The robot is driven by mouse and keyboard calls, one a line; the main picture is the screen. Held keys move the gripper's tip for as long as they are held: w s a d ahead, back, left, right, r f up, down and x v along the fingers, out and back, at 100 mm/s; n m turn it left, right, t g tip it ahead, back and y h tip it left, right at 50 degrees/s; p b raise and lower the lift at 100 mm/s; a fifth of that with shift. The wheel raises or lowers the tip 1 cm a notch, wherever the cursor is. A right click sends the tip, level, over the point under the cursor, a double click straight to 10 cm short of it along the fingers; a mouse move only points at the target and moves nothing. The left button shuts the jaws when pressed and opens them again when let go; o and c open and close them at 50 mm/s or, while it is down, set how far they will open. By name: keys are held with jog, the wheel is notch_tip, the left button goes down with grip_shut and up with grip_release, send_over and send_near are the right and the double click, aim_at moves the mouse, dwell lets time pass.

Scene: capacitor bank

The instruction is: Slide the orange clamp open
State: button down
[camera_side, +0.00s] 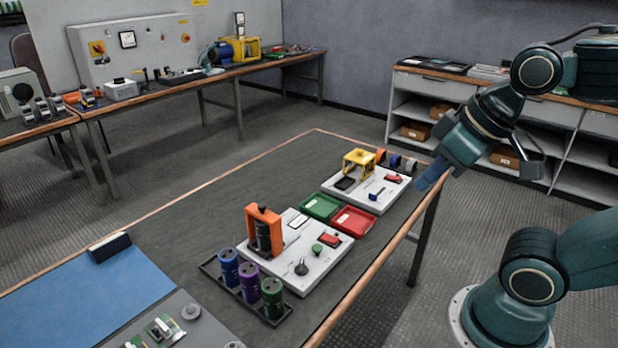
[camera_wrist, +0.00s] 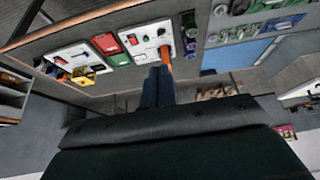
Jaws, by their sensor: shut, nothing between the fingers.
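The orange clamp (camera_side: 277,236) stands upright on a white board (camera_side: 310,272) on the workbench, with a dark cylinder (camera_side: 263,240) inside its frame. In the wrist view the orange clamp (camera_wrist: 165,54) shows just beyond my fingertips, partly hidden by them. My gripper (camera_side: 432,176) is shut and empty. In the side view it hangs in the air near the bench's right edge, well apart from the clamp. In the wrist view my gripper's blue fingers (camera_wrist: 157,72) lie together.
Blue, purple and green cylinders (camera_side: 249,282) stand in a dark tray in front of the board. Green (camera_side: 320,206) and red (camera_side: 354,221) bins sit behind it. A second white board carries a yellow frame (camera_side: 359,162). A blue mat (camera_side: 85,300) lies at left.

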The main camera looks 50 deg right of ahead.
jog(key=c, duration=1.6)
grip_release()
jog(key=shift+o, duration=0.6)
jog(key=shift+w+r+m, duration=0.3)
jog(key=shift+w+r, duration=0.05)
jog(key=shift+w, duration=0.2)
jog(key=w+r+m+g, duration=0.25)
jog(key=w+m, duration=0.65)
jog(key=w, duration=1.2)
jog(key=w+d+f+m+g, duration=0.1)
jog(key=w+f+m+g, duration=0.2)
jog(key=w+f+m, duration=0.5)
jog(key=w+f, duration=0.8)
jog(key=w, duration=0.1)
jog(key=shift+w+f, duration=0.25)
jog(key=shift+f, duration=0.1)
